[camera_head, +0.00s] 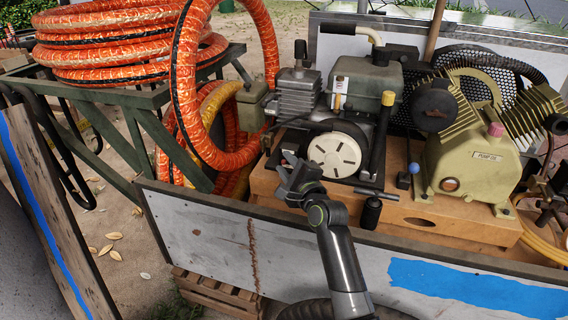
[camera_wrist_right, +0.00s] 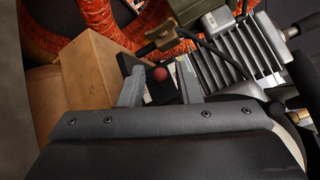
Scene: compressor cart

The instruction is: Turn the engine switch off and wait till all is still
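The engine (camera_head: 355,85) stands on the cart, with a finned cylinder, a dark tank and a round white recoil cover (camera_head: 334,153). My right gripper (camera_head: 290,172) is at the engine's front left corner, just left of the white cover. In the right wrist view its two fingers (camera_wrist_right: 161,76) are apart, with a red round knob (camera_wrist_right: 160,73) on a dark box showing between or just beyond them. I cannot tell whether they touch it. That knob may be the engine switch; no label on it is readable. It is hidden in the head view. My left gripper is not in view.
The cream pump (camera_head: 470,160) and a blue-knobbed lever (camera_head: 414,168) stand to the right on the wooden base (camera_head: 440,215). Orange hose (camera_head: 110,45) is coiled at left, with one loop close to the gripper. The cart's grey side panel (camera_head: 200,235) runs below.

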